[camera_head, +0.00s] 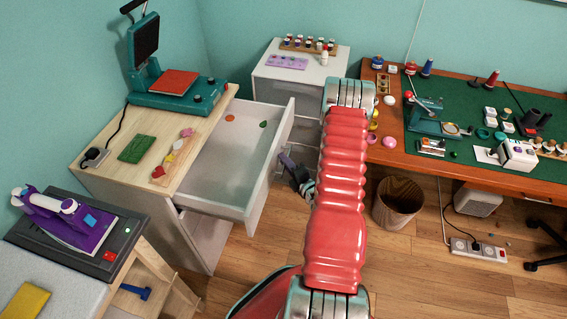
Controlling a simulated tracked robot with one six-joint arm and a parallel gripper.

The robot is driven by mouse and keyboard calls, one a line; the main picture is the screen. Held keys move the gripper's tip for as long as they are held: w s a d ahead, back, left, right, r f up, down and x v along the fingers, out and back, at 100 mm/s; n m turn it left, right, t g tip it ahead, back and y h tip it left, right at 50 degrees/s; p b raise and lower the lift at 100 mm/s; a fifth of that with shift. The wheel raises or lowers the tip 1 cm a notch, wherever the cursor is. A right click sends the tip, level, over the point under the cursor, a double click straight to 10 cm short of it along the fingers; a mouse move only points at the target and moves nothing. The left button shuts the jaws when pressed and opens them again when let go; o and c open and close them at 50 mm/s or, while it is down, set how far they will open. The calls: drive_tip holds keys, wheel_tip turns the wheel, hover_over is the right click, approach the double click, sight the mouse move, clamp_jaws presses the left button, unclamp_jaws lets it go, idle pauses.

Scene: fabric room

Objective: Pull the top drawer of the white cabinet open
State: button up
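A white cabinet with a light wood top (112,165) stands at the left. Its top drawer (215,165) is pulled well out to the right, and its white front panel (270,170) faces right. An orange piece (230,117) and a green piece (263,124) lie inside at the far end. My gripper (294,172) is just right of the drawer front, low beside it and partly hidden by my red arm. It appears apart from the panel, though contact is hard to judge. Its fingers are too small and dark to tell open from shut.
A second white cabinet (300,68) with thread spools stands in the back corner. A heat press (175,85) sits on the wood top. An iron (65,215) sits at left.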

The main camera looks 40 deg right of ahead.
drive_tip(key=shift+r, duration=0.1)
drive_tip(key=v, duration=1.3)
drive_tip(key=shift+s, duration=0.35)
idle(0.4)
